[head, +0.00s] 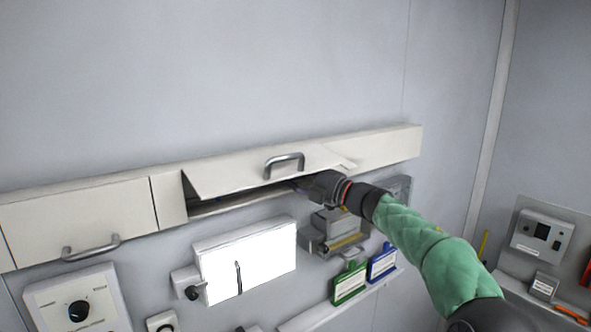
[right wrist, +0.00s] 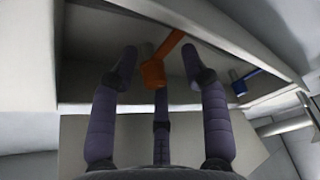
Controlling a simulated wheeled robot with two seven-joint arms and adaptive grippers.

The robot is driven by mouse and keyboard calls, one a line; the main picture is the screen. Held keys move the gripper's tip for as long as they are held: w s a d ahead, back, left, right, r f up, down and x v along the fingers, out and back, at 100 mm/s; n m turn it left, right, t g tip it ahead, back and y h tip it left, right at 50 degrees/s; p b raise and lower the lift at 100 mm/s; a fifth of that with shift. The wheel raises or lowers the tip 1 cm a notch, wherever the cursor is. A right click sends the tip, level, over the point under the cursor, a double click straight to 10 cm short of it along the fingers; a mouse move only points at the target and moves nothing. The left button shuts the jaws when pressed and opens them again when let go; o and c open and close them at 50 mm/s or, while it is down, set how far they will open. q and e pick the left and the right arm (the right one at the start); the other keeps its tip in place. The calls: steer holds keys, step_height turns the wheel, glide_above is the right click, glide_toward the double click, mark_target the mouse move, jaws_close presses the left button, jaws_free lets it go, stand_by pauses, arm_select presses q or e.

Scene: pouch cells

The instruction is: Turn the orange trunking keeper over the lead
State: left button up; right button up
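The orange trunking keeper (right wrist: 153,74) shows in the right wrist view, inside the open trunking (right wrist: 85,75). It has a block at its lower end and a bar slanting up to the right. My right gripper (right wrist: 160,62) is open, with its purple-grey fingers spread on either side of the keeper and the third finger below it. I cannot tell whether any finger touches the keeper. In the head view my right gripper (head: 312,185) is at the right end of the trunking opening and hides the keeper. I cannot make out the lead. My left gripper is out of view.
The trunking's hinged flap (head: 240,172) with a grey handle (head: 284,163) is tilted outward above the opening. A blue keeper (right wrist: 243,82) sits to the right. A white panel (head: 247,262), green holder (head: 349,285) and blue holder (head: 382,264) are below.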

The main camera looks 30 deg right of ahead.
steer(key=shift+r, duration=0.25)
steer(key=shift+r, duration=0.1)
steer(key=v, duration=1.2)
